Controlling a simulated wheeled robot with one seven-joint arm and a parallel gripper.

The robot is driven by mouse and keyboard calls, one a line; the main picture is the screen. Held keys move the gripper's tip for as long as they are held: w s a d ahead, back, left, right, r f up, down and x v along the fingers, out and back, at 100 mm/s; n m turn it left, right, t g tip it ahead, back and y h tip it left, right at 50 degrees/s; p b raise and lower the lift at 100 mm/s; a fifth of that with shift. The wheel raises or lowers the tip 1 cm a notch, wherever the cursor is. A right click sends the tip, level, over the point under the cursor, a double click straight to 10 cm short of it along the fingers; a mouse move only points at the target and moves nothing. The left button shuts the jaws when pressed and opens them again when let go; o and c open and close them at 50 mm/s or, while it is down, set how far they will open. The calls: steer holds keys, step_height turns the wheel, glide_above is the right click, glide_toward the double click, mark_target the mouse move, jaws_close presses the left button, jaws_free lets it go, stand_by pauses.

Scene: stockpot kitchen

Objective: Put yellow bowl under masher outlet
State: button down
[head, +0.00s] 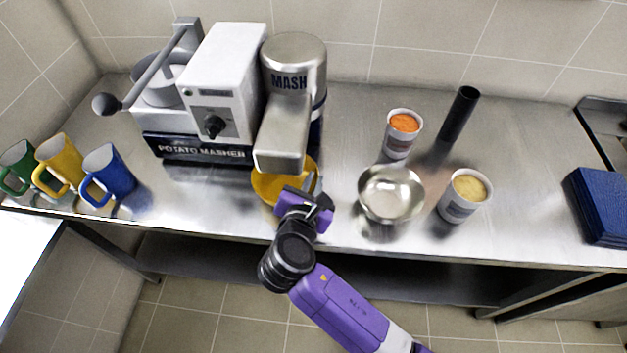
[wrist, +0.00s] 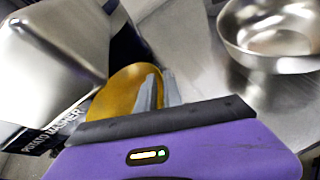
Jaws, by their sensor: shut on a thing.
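The yellow bowl (head: 268,188) is on the steel counter in front of the potato masher, partly below the masher outlet (head: 281,140), the metal spout under the "MASH" cylinder. The spout hides the bowl's back part. My gripper (head: 311,190) is shut on the bowl's right rim. In the wrist view the bowl (wrist: 128,88) shows behind the fingers (wrist: 158,90), with the metal spout (wrist: 55,60) to its left. I cannot tell whether the bowl rests on the counter or is slightly lifted.
A steel bowl (head: 391,192) stands right of my gripper. Green, yellow and blue mugs (head: 108,177) stand at the left. The counter's front edge is close.

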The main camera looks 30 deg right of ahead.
steer(key=c, duration=1.5)
jaws_free()
steer(key=v, duration=1.2)
steer(key=shift+r, duration=0.1)
